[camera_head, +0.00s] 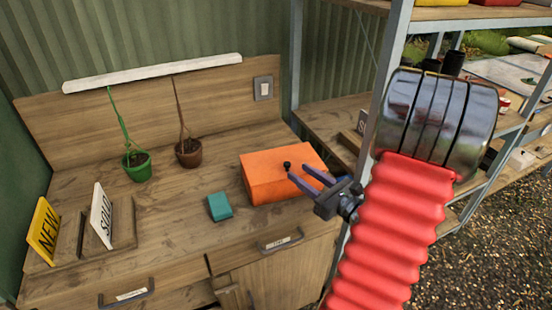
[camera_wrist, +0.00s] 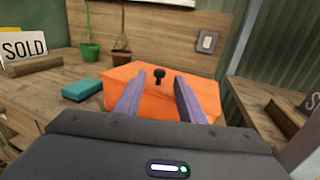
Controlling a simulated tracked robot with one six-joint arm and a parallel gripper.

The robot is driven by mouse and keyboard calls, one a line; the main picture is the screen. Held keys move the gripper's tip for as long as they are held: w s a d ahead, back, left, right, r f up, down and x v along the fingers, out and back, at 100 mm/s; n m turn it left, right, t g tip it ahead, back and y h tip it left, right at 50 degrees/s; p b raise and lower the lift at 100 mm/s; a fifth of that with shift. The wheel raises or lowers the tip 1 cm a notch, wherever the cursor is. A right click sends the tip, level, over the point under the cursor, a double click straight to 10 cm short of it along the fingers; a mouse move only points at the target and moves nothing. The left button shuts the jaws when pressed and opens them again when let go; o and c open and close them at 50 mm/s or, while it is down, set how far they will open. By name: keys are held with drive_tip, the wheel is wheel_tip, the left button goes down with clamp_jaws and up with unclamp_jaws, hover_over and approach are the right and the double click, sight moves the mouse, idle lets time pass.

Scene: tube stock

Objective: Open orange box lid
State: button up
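The orange box (camera_head: 272,180) stands on the wooden workbench with its lid shut. A small black knob (camera_head: 287,165) sits on the lid. In the wrist view the orange box (camera_wrist: 148,81) is straight ahead, with the knob (camera_wrist: 159,75) showing between and beyond my fingers. My gripper (camera_head: 300,176) is open, its two purple fingers apart at the box's right front side. In the wrist view my gripper (camera_wrist: 157,91) has nothing between its fingertips. I cannot tell whether the fingers touch the box.
A teal block (camera_head: 219,206) lies left of the box. A green pot (camera_head: 137,167) and a brown pot (camera_head: 188,153) with plants stand further back. NEW (camera_head: 44,231) and SOLD (camera_head: 101,215) signs stand at the left. A metal shelf post (camera_head: 385,75) rises on the right.

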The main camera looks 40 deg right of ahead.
sight(278, 164)
drive_tip(key=w, duration=1.1)
drive_tip(key=shift+c, duration=0.4)
clamp_jaws()
